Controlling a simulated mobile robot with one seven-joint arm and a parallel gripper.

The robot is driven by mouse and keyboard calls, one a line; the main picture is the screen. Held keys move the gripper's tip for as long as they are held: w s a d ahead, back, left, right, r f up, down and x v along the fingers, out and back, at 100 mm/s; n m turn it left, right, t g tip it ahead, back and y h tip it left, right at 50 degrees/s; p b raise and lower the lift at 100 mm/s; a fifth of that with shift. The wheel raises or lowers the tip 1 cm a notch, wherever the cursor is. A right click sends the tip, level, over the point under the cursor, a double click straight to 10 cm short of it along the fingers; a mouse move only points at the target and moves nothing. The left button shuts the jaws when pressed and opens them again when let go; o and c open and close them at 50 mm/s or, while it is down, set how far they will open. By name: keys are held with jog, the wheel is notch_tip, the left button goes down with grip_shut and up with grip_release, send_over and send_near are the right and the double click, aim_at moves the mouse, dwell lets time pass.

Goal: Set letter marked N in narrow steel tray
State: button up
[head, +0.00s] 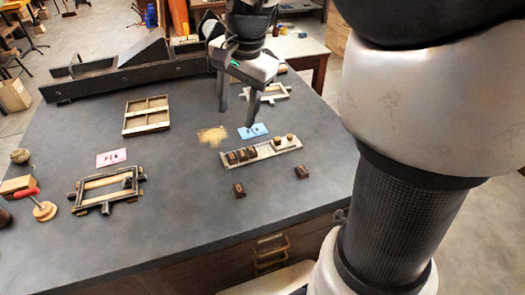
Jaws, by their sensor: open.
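The narrow steel tray (265,151) lies on the dark table in the head view. Several dark letter blocks (242,155) stand in its left part, and small pale pieces (283,138) sit towards its right end. Two loose dark blocks lie on the table in front of it: one at the left (239,190) and one at the right (302,172). Their letters are too small to read, so I cannot tell which is N. My gripper (236,115) is open and empty, pointing down behind the tray and above the table.
A blue card (253,131) lies behind the tray, beside a tan patch (212,134). A pink card (111,157) and a frame (104,190) are at the left. A wooden compartment tray (147,115) lies farther back. The front table area is mostly clear.

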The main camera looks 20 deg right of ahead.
jog(key=s+r+n+t+h, duration=0.1)
jog(key=s+r+n+t, duration=0.1)
jog(key=s+n, duration=0.8)
jog(key=s+t, duration=0.1)
jog(key=s, duration=0.7)
jog(key=shift+s, duration=0.1)
